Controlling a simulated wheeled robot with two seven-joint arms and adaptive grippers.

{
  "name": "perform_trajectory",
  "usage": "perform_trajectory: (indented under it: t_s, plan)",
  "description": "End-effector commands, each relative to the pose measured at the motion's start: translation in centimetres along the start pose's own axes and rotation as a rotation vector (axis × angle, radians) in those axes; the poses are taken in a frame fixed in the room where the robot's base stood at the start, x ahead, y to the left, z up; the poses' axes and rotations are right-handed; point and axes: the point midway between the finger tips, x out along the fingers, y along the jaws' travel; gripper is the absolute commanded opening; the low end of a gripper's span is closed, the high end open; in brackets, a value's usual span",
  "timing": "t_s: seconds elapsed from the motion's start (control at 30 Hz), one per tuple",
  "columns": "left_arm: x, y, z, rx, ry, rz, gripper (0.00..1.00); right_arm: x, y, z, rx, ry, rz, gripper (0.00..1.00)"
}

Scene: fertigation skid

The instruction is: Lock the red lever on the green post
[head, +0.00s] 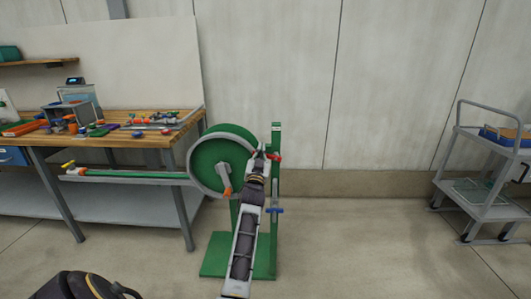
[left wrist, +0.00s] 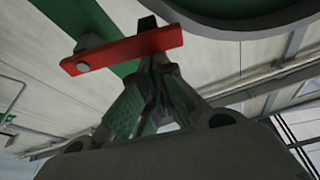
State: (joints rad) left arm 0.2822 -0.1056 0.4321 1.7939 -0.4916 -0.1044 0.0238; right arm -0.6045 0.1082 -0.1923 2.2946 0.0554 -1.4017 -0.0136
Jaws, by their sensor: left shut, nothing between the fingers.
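The green post (head: 276,185) stands upright on a green base beside a reel. The red lever (head: 274,156) is near the top of the post, partly hidden by my gripper. In the left wrist view the red lever (left wrist: 125,50) is a flat bar lying crosswise with a bolt near its left end, over a green bar. My left gripper (head: 262,150) is at the lever's height, just left of it. In the left wrist view its fingers (left wrist: 155,70) are shut and empty, close against the lever's edge; I cannot tell whether they touch it. My right gripper is not in view.
A green reel (head: 208,158) with a grey rim and an orange-handled crank (head: 226,182) stands left of the post. A blue lever (head: 273,210) sits lower on the post. A cluttered workbench (head: 140,142) is at left, a grey cart (head: 490,170) at right. The floor between post and cart is clear.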

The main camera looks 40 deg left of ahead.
Motion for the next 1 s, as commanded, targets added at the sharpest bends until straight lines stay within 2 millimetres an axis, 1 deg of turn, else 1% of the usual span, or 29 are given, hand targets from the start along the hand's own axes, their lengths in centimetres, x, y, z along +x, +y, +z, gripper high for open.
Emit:
perform_trajectory:
  t_s: [0.2,0.5,0.7,1.0]
  plan:
    - [0.0,-0.6,0.8,0.005,-0.001,0.001,0.00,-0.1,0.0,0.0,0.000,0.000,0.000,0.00]
    - [-0.2,-0.9,1.7,0.005,-0.002,0.002,0.00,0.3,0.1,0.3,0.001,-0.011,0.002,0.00]
    - [-0.3,-1.0,2.0,0.006,-0.001,0.002,0.00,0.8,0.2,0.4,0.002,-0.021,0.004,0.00]
    - [-0.4,-1.0,2.1,0.006,-0.004,0.002,0.00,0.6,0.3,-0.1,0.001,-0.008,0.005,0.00]
